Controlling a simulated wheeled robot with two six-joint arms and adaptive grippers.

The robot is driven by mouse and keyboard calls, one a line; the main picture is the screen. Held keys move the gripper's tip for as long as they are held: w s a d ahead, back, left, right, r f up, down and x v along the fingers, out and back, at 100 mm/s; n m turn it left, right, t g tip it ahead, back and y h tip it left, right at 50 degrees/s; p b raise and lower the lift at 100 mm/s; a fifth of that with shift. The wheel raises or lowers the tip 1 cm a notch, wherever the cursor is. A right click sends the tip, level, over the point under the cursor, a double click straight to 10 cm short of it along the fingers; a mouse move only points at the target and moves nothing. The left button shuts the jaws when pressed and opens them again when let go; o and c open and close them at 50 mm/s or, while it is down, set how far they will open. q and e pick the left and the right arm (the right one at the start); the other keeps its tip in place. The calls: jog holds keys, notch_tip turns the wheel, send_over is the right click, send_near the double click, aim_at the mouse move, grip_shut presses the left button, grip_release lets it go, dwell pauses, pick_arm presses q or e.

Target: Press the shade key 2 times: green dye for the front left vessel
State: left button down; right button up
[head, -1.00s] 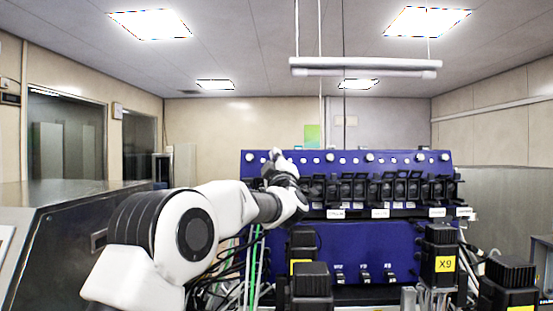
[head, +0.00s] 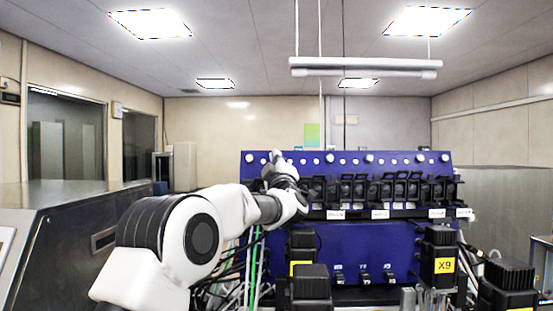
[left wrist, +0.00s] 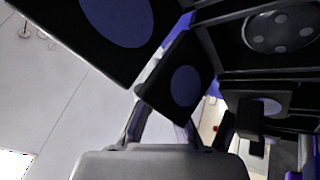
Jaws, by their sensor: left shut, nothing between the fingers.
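My left arm reaches in from the left to the blue panel (head: 325,240) in the head view. My left gripper (head: 283,172) is at the left end of the panel's row of black units (head: 352,190), with its fingertips hard to make out there. The gripper (left wrist: 170,130) also shows at the bottom of the left wrist view, shut and empty, close to dark blocks with blue round faces (left wrist: 186,86). I cannot tell which part is the shade key, or whether the fingers touch anything. The front left vessel cannot be made out. My right gripper is out of view.
Black boxes, one with a yellow X9 label (head: 445,264), stand in front of the panel. Green and dark cables (head: 252,265) hang below my left wrist. A steel cabinet (head: 60,240) stands at the left. White labels (head: 380,214) line the ledge under the black units.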

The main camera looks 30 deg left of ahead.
pick_arm(q)
jog(key=shift+w+a+f+p, duration=0.1)
jog(key=shift+w+a+p, duration=0.15)
jog(key=shift+w+p, duration=0.1)
dwell(0.4)
dwell(0.4)
dwell(0.5)
jog(key=s+d+b, duration=0.1)
jog(key=s+b, duration=0.1)
jog(key=b, duration=0.1)
jog(key=shift+d, duration=0.1)
jog(key=s, duration=0.1)
jog(key=s+d+r+b, duration=0.1)
jog(key=s+d+b, duration=0.1)
jog(key=shift+s+r, duration=0.25)
dwell(0.5)
